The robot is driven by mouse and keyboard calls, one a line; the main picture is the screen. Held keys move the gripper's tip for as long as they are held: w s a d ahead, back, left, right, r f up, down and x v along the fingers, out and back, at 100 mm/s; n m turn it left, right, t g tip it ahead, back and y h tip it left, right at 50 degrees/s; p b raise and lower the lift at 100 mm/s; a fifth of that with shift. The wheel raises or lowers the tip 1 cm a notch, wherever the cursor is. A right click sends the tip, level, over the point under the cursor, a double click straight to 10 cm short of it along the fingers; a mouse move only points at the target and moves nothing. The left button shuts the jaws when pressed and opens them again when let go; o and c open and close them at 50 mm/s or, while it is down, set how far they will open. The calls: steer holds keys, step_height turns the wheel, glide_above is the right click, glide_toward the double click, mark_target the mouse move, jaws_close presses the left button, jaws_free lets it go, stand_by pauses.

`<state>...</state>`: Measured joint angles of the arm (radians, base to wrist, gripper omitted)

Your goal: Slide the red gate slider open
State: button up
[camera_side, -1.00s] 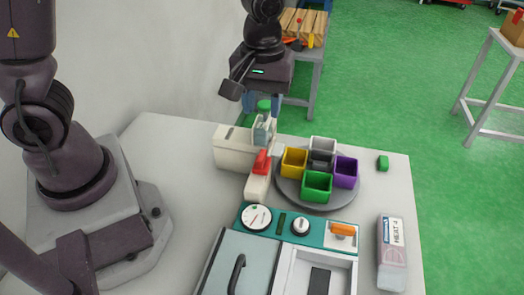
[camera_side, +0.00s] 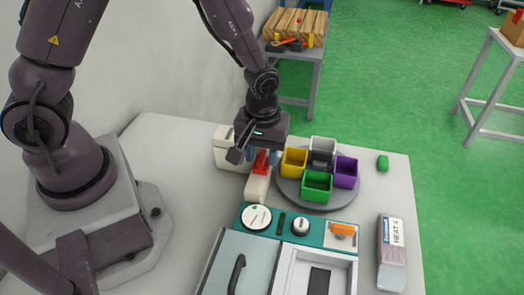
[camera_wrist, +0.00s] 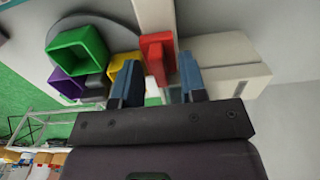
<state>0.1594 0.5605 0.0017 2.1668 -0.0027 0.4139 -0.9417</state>
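The red gate slider (camera_side: 261,161) sits on a narrow white rail (camera_side: 257,187) in front of the cream box. In the wrist view the red slider (camera_wrist: 157,53) shows between my two blue fingers. My gripper (camera_wrist: 159,76) is open, with one finger on each side of the slider and no clear contact. In the side view my gripper (camera_side: 262,154) is low over the slider, and its body hides part of the fingers and the box top.
A cream box (camera_side: 227,150) stands behind the slider. A round grey turntable (camera_side: 333,200) with several coloured bins, including a green bin (camera_side: 316,186), is close on the right. A teal panel (camera_side: 278,214) lies in front. A green block (camera_side: 383,163) sits at the right.

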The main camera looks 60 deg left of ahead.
jaws_close()
steer(key=shift+s+d, duration=1.8)
steer(key=shift+d, duration=0.1)
jaws_free()
steer(key=shift+a, duration=0.1)
steer(key=shift+r, duration=0.1)
step_height(320, 180, up, 13)
